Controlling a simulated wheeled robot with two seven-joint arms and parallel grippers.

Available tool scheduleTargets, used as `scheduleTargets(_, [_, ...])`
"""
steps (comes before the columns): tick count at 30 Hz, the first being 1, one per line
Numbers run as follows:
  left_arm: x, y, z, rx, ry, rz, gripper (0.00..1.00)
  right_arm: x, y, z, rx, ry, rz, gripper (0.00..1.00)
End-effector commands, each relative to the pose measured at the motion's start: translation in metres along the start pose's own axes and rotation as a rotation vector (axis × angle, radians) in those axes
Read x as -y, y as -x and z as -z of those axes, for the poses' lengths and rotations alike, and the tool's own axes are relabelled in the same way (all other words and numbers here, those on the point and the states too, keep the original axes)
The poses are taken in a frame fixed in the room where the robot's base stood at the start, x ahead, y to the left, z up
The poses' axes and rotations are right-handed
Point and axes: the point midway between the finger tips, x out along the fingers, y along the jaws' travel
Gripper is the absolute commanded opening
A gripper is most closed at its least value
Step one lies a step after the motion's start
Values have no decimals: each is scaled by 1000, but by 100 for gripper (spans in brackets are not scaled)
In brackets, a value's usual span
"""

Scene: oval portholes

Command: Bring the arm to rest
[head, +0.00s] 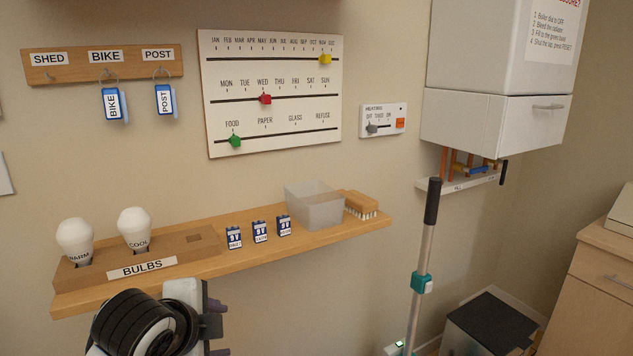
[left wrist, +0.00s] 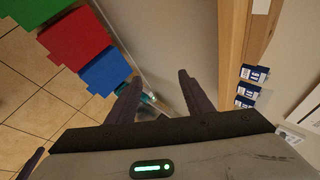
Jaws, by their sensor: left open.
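My left arm comes in at the bottom of the head view, below the shelf (head: 335,226). Its gripper (head: 215,325) is partly cut off by the frame edge there. In the left wrist view the two dark fingers of my left gripper (left wrist: 160,95) stand apart with nothing between them. They point down past the shelf's front, beside the wall and above the floor.
The shelf bears a bulb holder (head: 100,276) with two bulbs, several small battery boxes (head: 260,232), a clear tub (head: 313,208) and a brush (head: 360,204). A pole (head: 421,270) stands right.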

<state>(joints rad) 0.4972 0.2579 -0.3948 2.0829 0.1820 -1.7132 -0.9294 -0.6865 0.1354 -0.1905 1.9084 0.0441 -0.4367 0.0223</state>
Motion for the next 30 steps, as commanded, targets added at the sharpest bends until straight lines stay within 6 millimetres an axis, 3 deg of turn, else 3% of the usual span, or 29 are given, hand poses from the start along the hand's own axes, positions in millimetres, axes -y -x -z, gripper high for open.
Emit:
scheduleTargets(1, [-37,-7,-6,-4,99,-50,47,0,0,0,0,0,0,44])
scheduleTargets(6, [-136,-11,-30,34,453,-168,47,0,0,0,-1,0,0,44])
scheduleTargets(9, [-190,-3,-48,86,654,-224,47,0,0,0,-1,0,0,44])
scheduleTargets(15, [-269,23,-77,211,969,-288,47,0,0,1,-1,0,0,44])
scheduleTargets(23, [-339,61,-109,377,1254,-313,47,0,0,1,-2,0,0,44])
scheduleTargets(24, [-338,46,-105,340,1248,-299,47,0,0,1,-2,0,0,44])
scheduleTargets(30, [-350,-2,-92,206,1260,-248,47,0,0,1,-2,0,0,44])
